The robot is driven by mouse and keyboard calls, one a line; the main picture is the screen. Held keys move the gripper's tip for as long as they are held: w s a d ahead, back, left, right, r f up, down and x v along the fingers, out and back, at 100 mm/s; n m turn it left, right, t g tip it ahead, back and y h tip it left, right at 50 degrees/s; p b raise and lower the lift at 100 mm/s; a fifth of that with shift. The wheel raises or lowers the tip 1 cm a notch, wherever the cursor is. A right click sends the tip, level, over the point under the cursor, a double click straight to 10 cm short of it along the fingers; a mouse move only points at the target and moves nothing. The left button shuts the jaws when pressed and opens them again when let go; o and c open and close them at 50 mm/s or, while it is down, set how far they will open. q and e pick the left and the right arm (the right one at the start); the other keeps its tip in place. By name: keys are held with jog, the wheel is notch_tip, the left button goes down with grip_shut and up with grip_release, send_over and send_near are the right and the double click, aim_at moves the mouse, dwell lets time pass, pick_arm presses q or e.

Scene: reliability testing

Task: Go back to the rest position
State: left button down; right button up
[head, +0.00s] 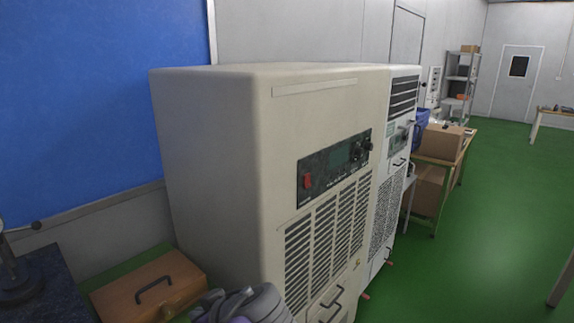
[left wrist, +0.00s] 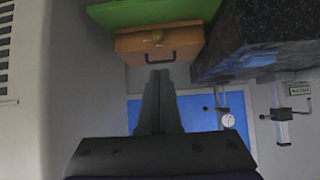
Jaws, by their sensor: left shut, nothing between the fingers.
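My left gripper (left wrist: 159,76) shows in the left wrist view with its two dark fingers together, shut and empty. Its fingertips point toward a brown wooden case with a dark handle (left wrist: 140,44), and nothing lies between them. In the head view, part of my grey and purple left arm (head: 240,306) shows at the bottom edge, in front of the beige cabinet (head: 210,150) and right of the wooden case (head: 135,284). The fingertips cannot be made out there. My right gripper is in neither view.
A white machine (head: 398,150) stands beside the beige cabinet. A dark stone block (head: 45,285) sits at the lower left; it also shows in the left wrist view (left wrist: 245,35). A wooden table with cardboard boxes (head: 440,141) stands farther back. Green floor (head: 480,220) is open at right.

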pick_arm(q)
jog(key=s+f+m+h, duration=0.4)
jog(key=s+f, duration=0.3)
jog(key=f, duration=0.3)
jog(key=s+a+f+m+g+h, duration=0.1)
jog(key=s+f+m+h, duration=0.3)
jog(key=s+f, duration=0.3)
notch_tip(320, 180, down, 4)
jog(key=shift+s+f+m, duration=0.25)
jog(key=shift+s+m, duration=0.05)
jog(key=shift+m, duration=0.5)
